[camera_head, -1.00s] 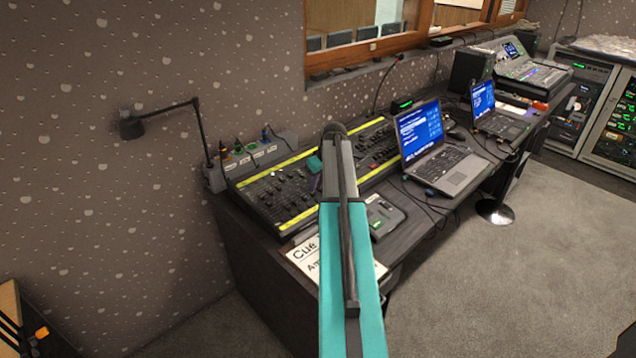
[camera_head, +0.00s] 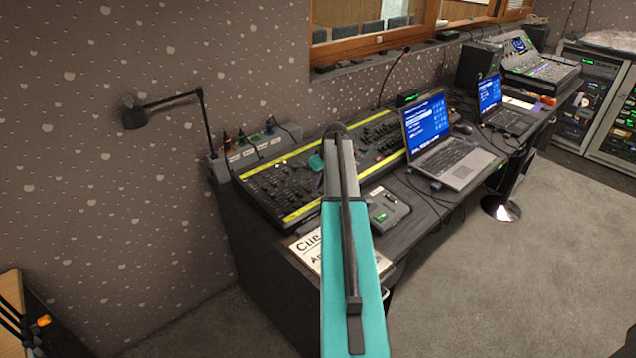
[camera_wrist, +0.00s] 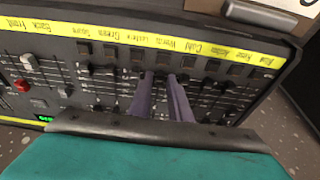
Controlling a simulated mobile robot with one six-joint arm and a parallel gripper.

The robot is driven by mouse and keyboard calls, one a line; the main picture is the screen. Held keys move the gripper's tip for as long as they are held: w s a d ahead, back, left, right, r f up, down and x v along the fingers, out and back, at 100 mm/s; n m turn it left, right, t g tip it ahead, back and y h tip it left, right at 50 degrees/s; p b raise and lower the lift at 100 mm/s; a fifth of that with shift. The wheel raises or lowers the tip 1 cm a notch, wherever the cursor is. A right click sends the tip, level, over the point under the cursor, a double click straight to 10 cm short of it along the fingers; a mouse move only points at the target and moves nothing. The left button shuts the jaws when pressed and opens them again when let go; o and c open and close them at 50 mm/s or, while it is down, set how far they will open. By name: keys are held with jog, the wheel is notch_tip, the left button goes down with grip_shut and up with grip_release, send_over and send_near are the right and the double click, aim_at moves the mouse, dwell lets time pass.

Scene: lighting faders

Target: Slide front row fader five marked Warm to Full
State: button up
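The lighting desk (camera_head: 262,190) with yellow label strips lies at the left of the counter, and its faders fill the wrist view. In that view the yellow strip (camera_wrist: 90,29) carries handwritten names, including one that reads as Warm (camera_wrist: 167,44). My gripper (camera_wrist: 160,77) has two lavender fingers, which are apart with a narrow gap. Their tips are at the fader row below the Warm label. A dark fader cap seems to be between or just beyond the tips; contact is unclear. In the head view my teal arm hides part of the desk, and the fingers are mostly hidden.
A red fader cap (camera_wrist: 22,86) is at the left in the wrist view. A cue sheet (camera_head: 308,248) and a small grey box (camera_head: 385,210) lie at the desk's front. An open laptop (camera_head: 455,160) stands to the right. A desk lamp (camera_head: 133,112) stands at the left.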

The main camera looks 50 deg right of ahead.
jog(key=c, duration=0.3)
jog(key=shift+w, duration=0.15)
jog(key=shift+w+d+r, duration=0.15)
jog(key=shift+w, duration=1.3)
jog(key=shift+w+d+r, duration=0.1)
jog(key=shift+w+r, duration=0.05)
jog(key=shift+w, duration=1.25)
jog(key=o, duration=0.4)
jog(key=shift+o, duration=0.2)
jog(key=shift+r, duration=0.1)
jog(key=shift+r+p, duration=0.65)
jog(key=shift+r, duration=0.5)
jog(key=shift+r, duration=0.1)
jog(key=b+v, duration=0.3)
jog(key=v, duration=1)
jog(key=shift+s+r, duration=0.2)
jog(key=shift+r, duration=0.05)
